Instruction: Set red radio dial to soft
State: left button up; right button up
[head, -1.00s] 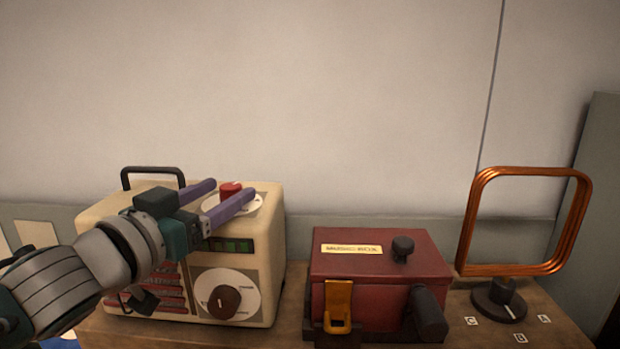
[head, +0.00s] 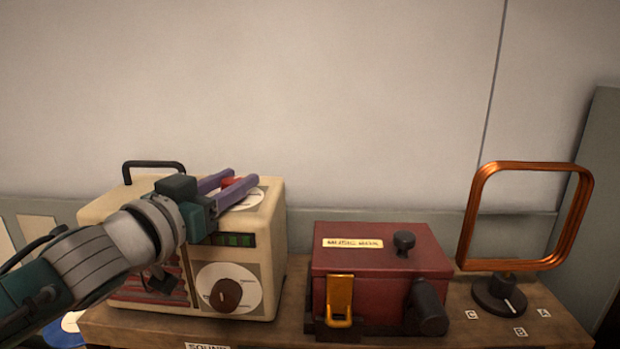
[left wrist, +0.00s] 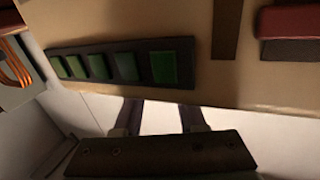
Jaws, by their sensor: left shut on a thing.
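The cream radio (head: 268,225) stands at the left of the wooden bench in the head view. Its red dial (head: 232,182) sits on a white disc (head: 252,199) on the radio's top, partly hidden by my fingers. My left gripper (head: 236,182) has its purple fingers on both sides of the red dial and is shut on it. The left wrist view shows the radio's front with a row of green windows (left wrist: 115,66); the red dial does not show there. Any setting marks on the disc are too small to read. My right gripper is not in view.
A brown knob (head: 226,294) is on the radio's front, and a black handle (head: 153,165) rises behind its top. A red music box (head: 375,263) with a gold latch (head: 340,300) stands to the right. A copper loop (head: 467,225) stands farther right. A wall is behind.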

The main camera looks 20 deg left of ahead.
pick_arm(q)
grip_shut()
jog(key=shift+m+h, duration=0.6)
jog(key=shift+h, duration=0.1)
jog(key=shift+m+g+h, duration=0.3)
jog(key=shift+m+h, duration=0.1)
jog(key=shift+h, duration=0.2)
jog(key=h+b, duration=0.1)
jog(key=m+h, duration=0.1)
jog(key=shift+f+m+g+h+b, duration=0.2)
jog(key=shift+m+g+h+b, duration=0.1)
jog(key=shift+g+b, duration=0.1)
jog(key=shift+r+m+g+h+b, duration=0.15)
jog(key=shift+m+g+h+b, duration=0.35)
jog(key=shift+h, duration=0.4)
